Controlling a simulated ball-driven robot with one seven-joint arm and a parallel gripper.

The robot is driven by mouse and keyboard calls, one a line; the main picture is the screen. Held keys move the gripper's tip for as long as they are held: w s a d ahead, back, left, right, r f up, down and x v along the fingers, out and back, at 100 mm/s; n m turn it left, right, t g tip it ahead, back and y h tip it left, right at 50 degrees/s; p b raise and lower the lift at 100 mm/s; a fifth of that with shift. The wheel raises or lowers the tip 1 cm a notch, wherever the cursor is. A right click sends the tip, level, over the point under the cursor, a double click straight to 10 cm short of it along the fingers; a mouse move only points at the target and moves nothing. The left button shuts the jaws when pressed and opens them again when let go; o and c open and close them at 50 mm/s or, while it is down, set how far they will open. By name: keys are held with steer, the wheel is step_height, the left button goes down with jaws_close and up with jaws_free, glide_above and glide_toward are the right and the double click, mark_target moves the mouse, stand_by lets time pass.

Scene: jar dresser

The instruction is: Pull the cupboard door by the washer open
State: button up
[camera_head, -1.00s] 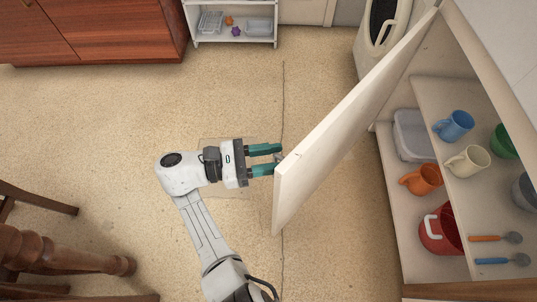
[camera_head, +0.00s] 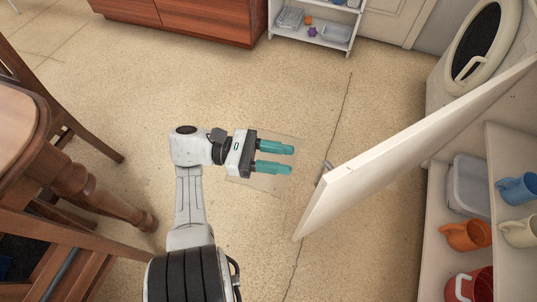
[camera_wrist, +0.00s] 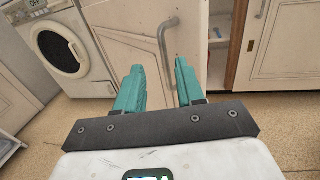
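The cream cupboard door (camera_head: 410,150) stands swung well out from its cupboard, at the right of the head view. Its bar handle (camera_head: 323,172) shows at the door's outer end; in the wrist view the grey handle (camera_wrist: 165,45) lies ahead, beyond and between the fingertips. My gripper (camera_head: 292,158) has its two teal fingers apart with nothing between them. It is to the left of the handle, clear of the door. The washer (camera_head: 480,45) stands behind the door at the upper right, and at the left in the wrist view (camera_wrist: 68,50).
The open cupboard shows a grey bin (camera_head: 468,185), orange mug (camera_head: 466,236), blue mug (camera_head: 518,188) and red container (camera_head: 470,285). A wooden chair and table (camera_head: 60,180) stand at the left. A low white shelf (camera_head: 315,40) is at the back. The floor between is clear.

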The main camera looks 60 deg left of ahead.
steer(key=shift+b+v, duration=0.35)
steer(key=shift+v, duration=0.8)
steer(key=shift+c, duration=0.4)
